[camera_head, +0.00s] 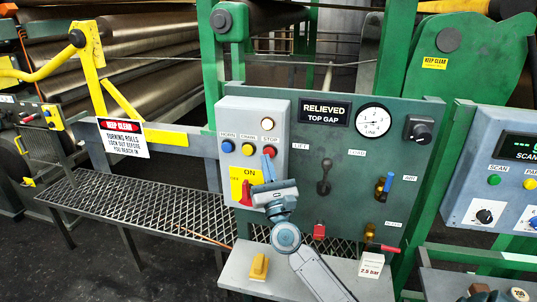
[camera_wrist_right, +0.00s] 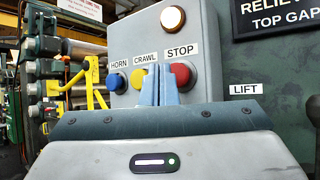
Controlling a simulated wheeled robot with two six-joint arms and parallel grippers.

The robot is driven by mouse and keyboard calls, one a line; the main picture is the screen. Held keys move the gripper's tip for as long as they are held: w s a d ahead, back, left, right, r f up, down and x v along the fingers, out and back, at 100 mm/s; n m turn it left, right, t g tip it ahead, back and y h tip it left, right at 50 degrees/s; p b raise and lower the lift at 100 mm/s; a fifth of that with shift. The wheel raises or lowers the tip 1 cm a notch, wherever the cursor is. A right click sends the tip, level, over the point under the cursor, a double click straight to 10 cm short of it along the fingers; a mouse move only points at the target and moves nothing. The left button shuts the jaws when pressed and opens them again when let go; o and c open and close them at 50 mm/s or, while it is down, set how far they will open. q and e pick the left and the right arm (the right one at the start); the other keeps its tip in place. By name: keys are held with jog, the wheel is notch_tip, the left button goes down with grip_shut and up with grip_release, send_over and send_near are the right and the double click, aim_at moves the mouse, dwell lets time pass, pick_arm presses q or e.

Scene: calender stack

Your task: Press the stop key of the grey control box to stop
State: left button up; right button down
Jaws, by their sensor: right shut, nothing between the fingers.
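The grey control box (camera_head: 283,110) is fixed to the left part of a green panel. It carries a blue HORN key (camera_head: 227,146), a yellow CRAWL key (camera_head: 248,149) and a red STOP key (camera_head: 269,150). A round lamp above them glows pale. My right gripper (camera_head: 268,160) is shut and empty, its blue fingers pointing up just below the STOP key. In the right wrist view the fingertips (camera_wrist_right: 158,82) overlap the gap between the CRAWL key (camera_wrist_right: 138,78) and the STOP key (camera_wrist_right: 182,76), partly covering both. I cannot tell whether they touch. My left gripper is out of view.
A red switch handle (camera_head: 245,193) on a yellow ON plate sits low on the box. A lever (camera_head: 323,178), a gauge (camera_head: 373,120) and valves stand right of the box. A yellow block (camera_head: 259,267) lies on the shelf below. A mesh walkway (camera_head: 130,205) runs left.

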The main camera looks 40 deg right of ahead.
jog(key=shift+d, duration=0.1)
dwell(0.3)
jog(key=shift+w+d, duration=0.25)
jog(key=shift+w, duration=0.05)
jog(key=shift+w+d+b, duration=0.3)
jog(key=shift+d, duration=0.1)
dwell(0.8)
dwell(0.3)
jog(key=shift+s+a, duration=0.6)
jog(key=shift+a, duration=0.15)
jog(key=shift+s+a+p, duration=0.35)
jog(key=shift+s+a, duration=1.3)
jog(key=shift+a, duration=0.25)
